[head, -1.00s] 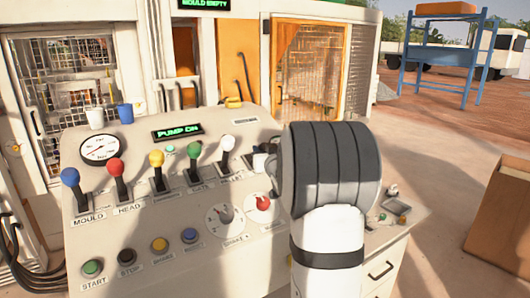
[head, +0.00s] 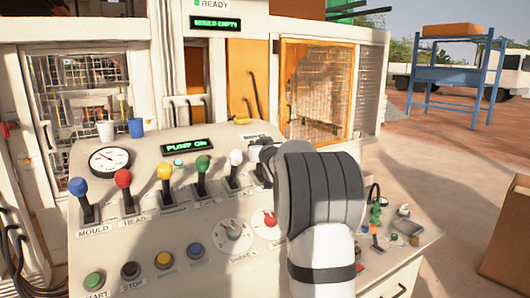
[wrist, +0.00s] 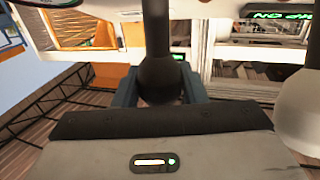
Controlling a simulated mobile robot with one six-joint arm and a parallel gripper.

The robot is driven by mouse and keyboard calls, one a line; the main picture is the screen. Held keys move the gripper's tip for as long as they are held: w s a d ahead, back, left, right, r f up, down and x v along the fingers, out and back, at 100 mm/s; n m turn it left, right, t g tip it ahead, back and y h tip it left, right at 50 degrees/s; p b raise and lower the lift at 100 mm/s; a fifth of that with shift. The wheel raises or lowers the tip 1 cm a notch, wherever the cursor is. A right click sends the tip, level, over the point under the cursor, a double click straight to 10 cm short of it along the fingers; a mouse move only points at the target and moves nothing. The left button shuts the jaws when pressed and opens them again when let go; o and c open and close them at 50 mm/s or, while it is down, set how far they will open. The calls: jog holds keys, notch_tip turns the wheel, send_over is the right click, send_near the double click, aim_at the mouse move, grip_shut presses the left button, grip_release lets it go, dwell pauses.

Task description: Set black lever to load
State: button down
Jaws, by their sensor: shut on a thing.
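The black lever's round knob (wrist: 160,80) sits between the two fingers of my gripper (wrist: 160,92) in the wrist view, with its dark shaft running up the picture. My gripper (head: 262,153) is shut on that knob. In the head view my own wrist and gripper hide most of the black lever. It is at the right end of the lever row, just right of the white lever (head: 236,157). The white knob also shows at the right edge of the wrist view (wrist: 300,115). The lever's label cannot be read.
Green (head: 202,163), yellow (head: 164,171), red (head: 123,178) and blue (head: 78,186) levers stand left on the sloping console. A display (head: 188,146) reads PUMP ON; another (head: 215,23) reads MOULD EMPTY. Dials and buttons lie in front. Small items (head: 404,211) lie at the right.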

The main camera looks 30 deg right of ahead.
jog(key=shift+w+a+r, duration=0.15)
jog(key=shift+w, duration=0.6)
jog(key=c, duration=0.9)
grip_release()
jog(key=b+v, duration=0.2)
jog(key=v, duration=0.5)
jog(key=shift+s+b, duration=0.3)
jog(key=shift+s, duration=0.05)
